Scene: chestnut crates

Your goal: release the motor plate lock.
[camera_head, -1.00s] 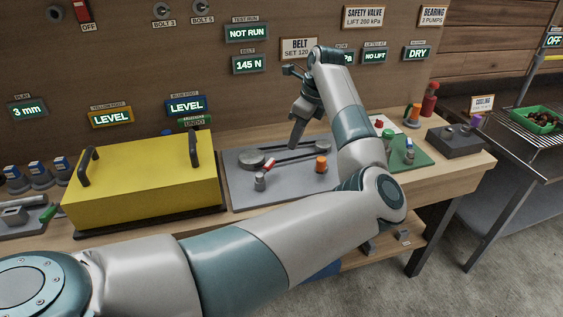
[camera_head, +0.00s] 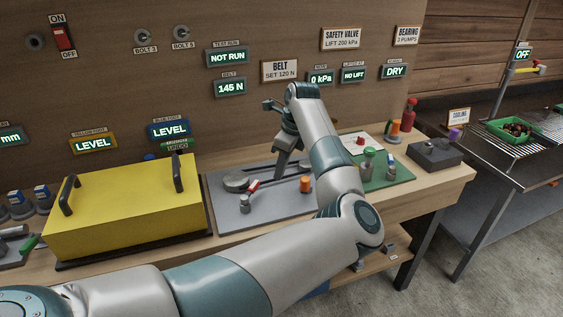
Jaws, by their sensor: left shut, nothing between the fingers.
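The grey motor plate (camera_head: 228,212) lies on the bench in the camera_head view, with a round pulley (camera_head: 236,183) and a dark belt running right. A small post (camera_head: 244,204) stands on it, with a short red-and-white lever (camera_head: 253,187) beside it. An orange knob (camera_head: 305,184) stands further right. I cannot tell for sure which of these is the lock. My forearm hides the plate's right end. My right gripper is out of view.
A yellow cover (camera_head: 125,210) with two dark handles stands left of the plate. A green mat (camera_head: 392,178) with small bottles lies to the right, then a dark grey block (camera_head: 435,154). Signs and displays, including "NOT RUN" (camera_head: 227,57), hang on the back wall.

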